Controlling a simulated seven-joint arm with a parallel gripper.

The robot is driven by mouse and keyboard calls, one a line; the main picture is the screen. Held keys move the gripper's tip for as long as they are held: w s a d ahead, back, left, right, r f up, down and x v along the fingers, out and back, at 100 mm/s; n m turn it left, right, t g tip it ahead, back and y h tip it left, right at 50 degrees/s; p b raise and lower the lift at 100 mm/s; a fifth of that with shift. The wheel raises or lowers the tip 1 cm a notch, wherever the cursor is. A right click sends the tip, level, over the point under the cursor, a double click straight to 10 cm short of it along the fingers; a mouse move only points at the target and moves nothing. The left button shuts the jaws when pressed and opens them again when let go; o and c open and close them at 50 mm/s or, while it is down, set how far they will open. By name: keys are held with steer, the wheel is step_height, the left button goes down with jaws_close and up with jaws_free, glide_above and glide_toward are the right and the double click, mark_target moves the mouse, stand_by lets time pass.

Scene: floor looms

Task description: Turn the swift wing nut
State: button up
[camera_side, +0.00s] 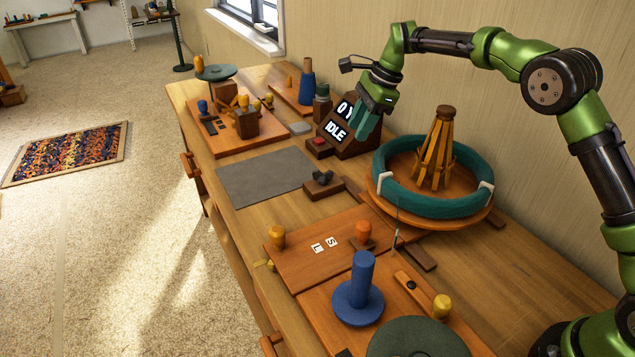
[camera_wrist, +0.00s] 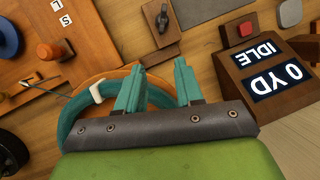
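A dark two-winged piece, which looks like the wing nut (camera_side: 322,177), sits on a small wooden block (camera_side: 338,190) near the middle of the bench. It also shows at the top of the wrist view (camera_wrist: 162,19). The wooden swift (camera_side: 437,155) stands right of it, ringed by a thick teal yarn skein (camera_side: 428,206) on a round orange base. My gripper (camera_side: 362,132) is above the bench, in front of the display box and apart from the wing nut. In the wrist view its two teal fingers (camera_wrist: 159,66) are spread with nothing between them.
A display box (camera_side: 350,137) reading "0 YD" and "IDLE" stands behind, with a red button (camera_side: 319,141) before it. A grey mat (camera_side: 262,177) lies left. A blue spool (camera_side: 361,290) and orange knob (camera_side: 363,233) stand in front.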

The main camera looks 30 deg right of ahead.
step_height(320, 180, up, 3)
steer(key=w+m, duration=0.1)
steer(key=m, duration=0.2)
glide_toward(324, 172)
steer(key=shift+m+y, duration=0.3)
steer(key=shift+m, duration=0.1)
steer(key=x, duration=0.9)
steer(key=shift+d+f, duration=0.15)
steer(key=shift+d, duration=0.1)
jaws_close()
steer(key=n+g, duration=0.1)
steer(key=n, duration=0.2)
steer(key=shift+w, duration=0.15)
steer(key=shift+n+y, duration=0.3)
steer(key=shift+n, duration=0.5)
steer(key=shift+g, duration=0.3)
